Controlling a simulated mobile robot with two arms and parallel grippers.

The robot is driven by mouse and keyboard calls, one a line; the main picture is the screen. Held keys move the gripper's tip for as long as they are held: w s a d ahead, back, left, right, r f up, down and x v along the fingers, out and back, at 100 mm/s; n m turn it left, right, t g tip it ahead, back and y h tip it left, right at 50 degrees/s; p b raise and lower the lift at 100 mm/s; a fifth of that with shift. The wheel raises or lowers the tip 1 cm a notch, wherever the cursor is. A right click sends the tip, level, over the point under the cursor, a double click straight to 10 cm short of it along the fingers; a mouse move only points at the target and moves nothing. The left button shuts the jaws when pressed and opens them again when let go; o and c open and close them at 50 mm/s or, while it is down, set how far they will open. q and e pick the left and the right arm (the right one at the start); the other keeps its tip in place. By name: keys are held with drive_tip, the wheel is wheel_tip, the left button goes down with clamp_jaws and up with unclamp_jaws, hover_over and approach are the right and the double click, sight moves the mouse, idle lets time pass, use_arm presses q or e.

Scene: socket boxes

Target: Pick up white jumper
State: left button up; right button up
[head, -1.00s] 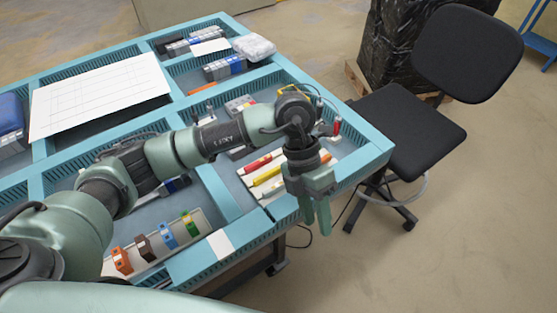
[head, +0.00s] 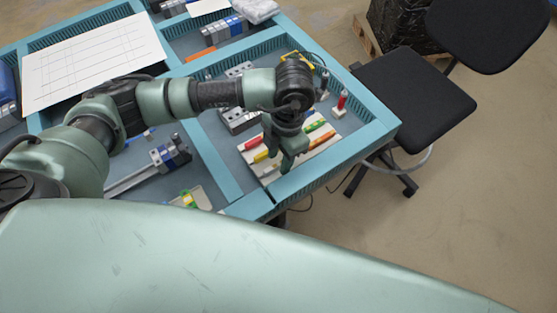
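I cannot make out a white jumper for certain in the head view. My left gripper (head: 284,158) points down over the white board (head: 326,144) in the near right compartment of the blue-green table. Red, yellow and green tools (head: 268,155) lie on this board, partly hidden by the gripper. I cannot tell whether its fingers are apart or whether they touch anything. My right gripper is not in view.
A red-topped part (head: 342,101) stands right of the gripper. Grey metal blocks (head: 240,118) lie behind it. Raised blue-green dividers (head: 209,160) separate the compartments. A black chair (head: 411,103) stands off the table's right side. A gridded white sheet (head: 92,64) lies at left.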

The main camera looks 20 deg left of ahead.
use_arm(q)
drive_tip(key=shift+a+f, duration=0.1)
drive_tip(key=shift+f, duration=0.6)
drive_tip(key=shift+f+b, duration=0.15)
drive_tip(key=shift+b, duration=0.15)
clamp_jaws()
